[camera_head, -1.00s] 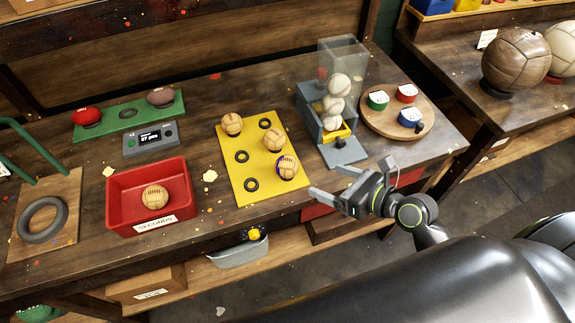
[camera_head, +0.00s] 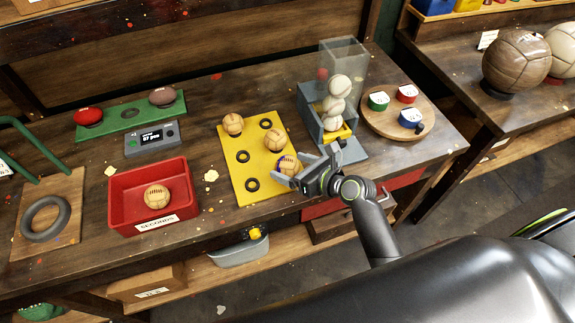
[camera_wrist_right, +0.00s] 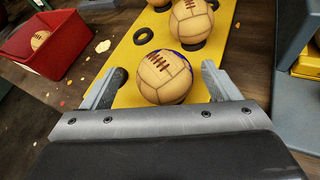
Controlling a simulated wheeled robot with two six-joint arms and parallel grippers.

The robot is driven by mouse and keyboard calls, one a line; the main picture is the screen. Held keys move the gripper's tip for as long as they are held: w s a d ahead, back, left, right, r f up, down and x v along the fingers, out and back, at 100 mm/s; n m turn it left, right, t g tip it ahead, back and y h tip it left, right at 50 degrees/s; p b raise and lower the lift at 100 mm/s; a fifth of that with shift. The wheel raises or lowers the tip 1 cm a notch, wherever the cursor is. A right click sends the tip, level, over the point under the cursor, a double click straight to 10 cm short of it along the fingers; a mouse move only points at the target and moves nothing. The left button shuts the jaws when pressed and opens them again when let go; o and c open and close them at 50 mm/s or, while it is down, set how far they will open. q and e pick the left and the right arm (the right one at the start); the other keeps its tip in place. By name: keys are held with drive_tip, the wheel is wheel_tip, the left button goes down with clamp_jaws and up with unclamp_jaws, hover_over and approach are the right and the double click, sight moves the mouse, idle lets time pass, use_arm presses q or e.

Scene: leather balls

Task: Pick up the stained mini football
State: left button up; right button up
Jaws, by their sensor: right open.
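The stained mini football (camera_head: 288,164) is a small tan laced ball with a blue-purple mark on its side. It sits at the front right of the yellow board (camera_head: 239,185). In the right wrist view the stained football (camera_wrist_right: 163,78) lies between the fingers, with the mark showing at its upper right edge. My right gripper (camera_head: 303,168) is open, its fingers on either side of the ball, and partly hides it in the head view. I cannot tell whether a finger touches it. My left gripper is not in view.
Two other tan balls stand on the yellow board, one (camera_head: 275,140) close behind the stained one. A dispenser (camera_head: 311,110) with pale balls stands behind right. A red bin (camera_head: 118,208) with a ball is to the left. A round tray (camera_head: 375,124) with small tubs is at right.

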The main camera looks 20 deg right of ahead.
sight(282, 165)
drive_tip(key=shift+w+a+f, duration=0.35)
drive_tip(key=shift+w+f, duration=0.15)
drive_tip(key=shift+w, duration=0.15)
drive_tip(key=shift+w+a+f, duration=0.3)
drive_tip(key=shift+w+f, duration=0.2)
drive_tip(key=shift+w, duration=0.1)
drive_tip(key=shift+w+a+f, duration=0.25)
drive_tip(key=shift+w+a, duration=0.1)
drive_tip(key=shift+w, duration=0.15)
